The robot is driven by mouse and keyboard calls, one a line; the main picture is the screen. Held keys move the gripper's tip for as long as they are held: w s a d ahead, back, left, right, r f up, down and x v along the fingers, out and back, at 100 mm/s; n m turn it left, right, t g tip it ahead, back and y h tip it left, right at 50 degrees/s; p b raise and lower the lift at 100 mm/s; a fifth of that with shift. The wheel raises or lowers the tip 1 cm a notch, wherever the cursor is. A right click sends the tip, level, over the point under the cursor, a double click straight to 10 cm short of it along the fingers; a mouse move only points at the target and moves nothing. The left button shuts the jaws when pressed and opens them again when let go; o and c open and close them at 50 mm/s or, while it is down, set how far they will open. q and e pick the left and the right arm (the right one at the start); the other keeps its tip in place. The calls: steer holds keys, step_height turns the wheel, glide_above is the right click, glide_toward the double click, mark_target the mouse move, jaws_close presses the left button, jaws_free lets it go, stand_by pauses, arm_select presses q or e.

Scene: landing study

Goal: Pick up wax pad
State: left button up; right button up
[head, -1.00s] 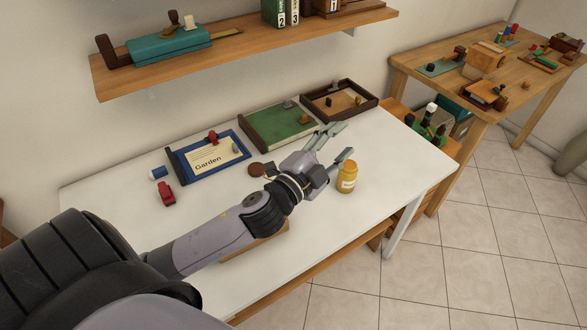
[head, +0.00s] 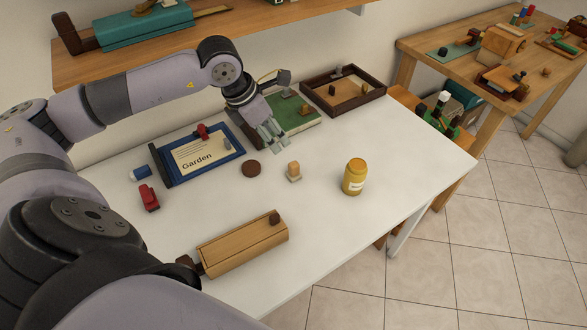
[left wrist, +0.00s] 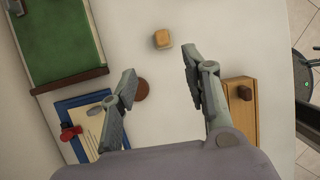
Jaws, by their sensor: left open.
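A flat, round, dark reddish-brown disc (head: 251,169), which looks like the wax pad, lies on the white table (head: 330,230) in front of the green board. It also shows in the left wrist view (left wrist: 142,90), just beside the left-hand finger, whose edge is close to covering it. My left gripper (head: 270,145) is open and empty, above the table near the green board's front edge, with its fingers pointing down. In the left wrist view its spread fingers (left wrist: 158,66) frame bare table. My right gripper is not in view.
A small wooden block (head: 294,172) and a yellow jar (head: 354,177) stand right of the disc. A blue tray with a Garden card (head: 168,178), a red item (head: 149,197) and a wooden box (head: 245,249) lie around it. A shelf (head: 75,68) overhangs behind.

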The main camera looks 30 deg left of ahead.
arm_select(q)
steer(key=p, duration=0.1)
glide_toward(293, 164)
steer(key=x, duration=0.5)
steer(key=shift+w, duration=0.15)
steer(key=p+x, duration=0.1)
steer(key=x, duration=0.4)
steer(key=shift+f+p, duration=0.2)
steer(key=shift+p, duration=0.15)
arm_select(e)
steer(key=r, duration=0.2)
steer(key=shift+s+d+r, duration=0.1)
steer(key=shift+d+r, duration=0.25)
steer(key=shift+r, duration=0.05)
arm_select(q)
steer(key=shift+c, duration=0.5)
steer(key=shift+c, duration=0.7)
jaws_close()
